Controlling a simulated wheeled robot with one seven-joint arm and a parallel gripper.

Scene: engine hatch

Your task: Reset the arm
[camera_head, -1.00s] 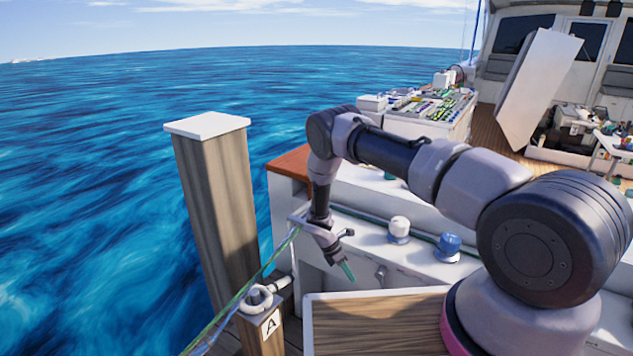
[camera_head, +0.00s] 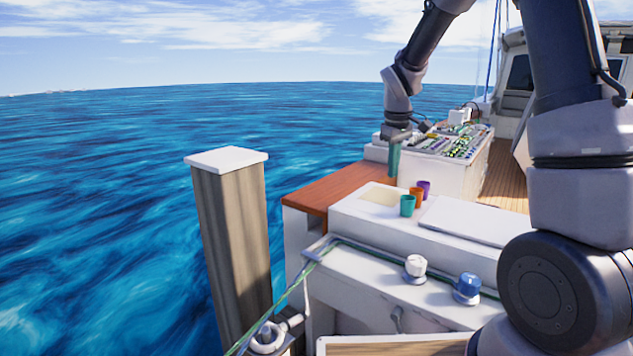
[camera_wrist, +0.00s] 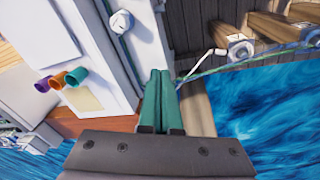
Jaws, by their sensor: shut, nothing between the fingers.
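My gripper (camera_head: 393,174) hangs pointing down at the end of my raised arm, above the wooden edge of the boat in the head view. Its two teal fingers lie together with nothing between them. They also show shut in the wrist view (camera_wrist: 159,75). My forearm drops from the top edge of the head view, and part of the arm is out of frame there.
Green (camera_head: 407,205), orange (camera_head: 416,196) and purple (camera_head: 424,188) cups stand on the white counter. A wooden post (camera_head: 235,250) stands left. A green rope (camera_head: 293,290) runs along the ledge. Open air surrounds the gripper.

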